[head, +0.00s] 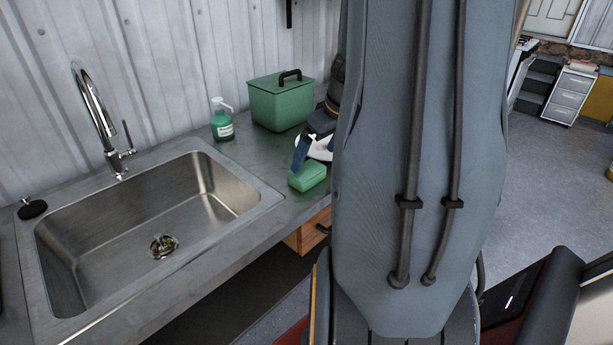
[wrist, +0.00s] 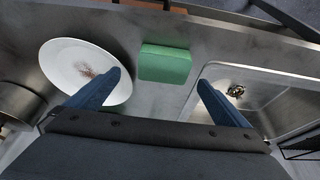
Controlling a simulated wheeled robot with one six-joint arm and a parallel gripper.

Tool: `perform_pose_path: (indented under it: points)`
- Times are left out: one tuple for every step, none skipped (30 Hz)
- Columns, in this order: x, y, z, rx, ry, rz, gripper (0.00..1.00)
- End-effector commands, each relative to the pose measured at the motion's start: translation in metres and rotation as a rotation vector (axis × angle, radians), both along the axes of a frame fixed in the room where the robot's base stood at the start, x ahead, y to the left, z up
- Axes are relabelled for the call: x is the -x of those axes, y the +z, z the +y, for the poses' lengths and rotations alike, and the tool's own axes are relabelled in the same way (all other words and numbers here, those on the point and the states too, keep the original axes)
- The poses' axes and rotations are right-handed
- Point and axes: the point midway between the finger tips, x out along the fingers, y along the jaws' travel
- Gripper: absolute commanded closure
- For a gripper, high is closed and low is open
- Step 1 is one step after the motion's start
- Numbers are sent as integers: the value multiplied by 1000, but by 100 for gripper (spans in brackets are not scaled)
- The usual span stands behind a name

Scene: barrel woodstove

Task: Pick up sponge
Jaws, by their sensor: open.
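The green sponge (head: 307,176) lies on the grey counter (head: 262,220) to the right of the sink in the head view. In the wrist view the sponge (wrist: 164,63) is a green block near the counter edge, between a white plate and the sink. My gripper (wrist: 160,82) is open and empty, its two blue fingers spread to either side of the sponge's line. In the head view part of my gripper (head: 302,153) shows just behind and above the sponge; my arm hides the rest. The fingers do not appear to touch the sponge.
A white plate (wrist: 78,62) with brown specks lies beside the sponge, under the left finger in the wrist view. The steel sink (head: 130,225) is on the other side. A green soap bottle (head: 222,120) and a green lidded box (head: 280,100) stand at the back.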

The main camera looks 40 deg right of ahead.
Motion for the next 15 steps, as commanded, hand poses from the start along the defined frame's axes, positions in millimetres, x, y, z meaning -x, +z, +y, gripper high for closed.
perform_pose_path:
  points:
    - [-2,-5,1,-3,0,1,0]
    - [-3,-8,1,-3,1,2,0]
    - [-5,-12,1,-2,1,2,0]
    - [-6,-14,2,-2,1,2,0]
    - [-6,-17,2,-2,1,2,0]
    - [-8,-20,2,-2,1,3,0]
    - [-8,-21,3,-1,0,3,0]
    - [-9,-23,3,-1,0,2,0]
    - [-11,-27,4,-2,1,3,0]
    - [-12,-30,5,-4,1,4,0]
    - [-13,-34,6,-2,2,5,0]
    - [-16,-38,8,-2,1,4,0]
    - [-17,-42,9,-3,2,4,0]
    - [-18,-45,9,-2,1,4,0]
    - [-21,-51,9,-2,0,4,0]
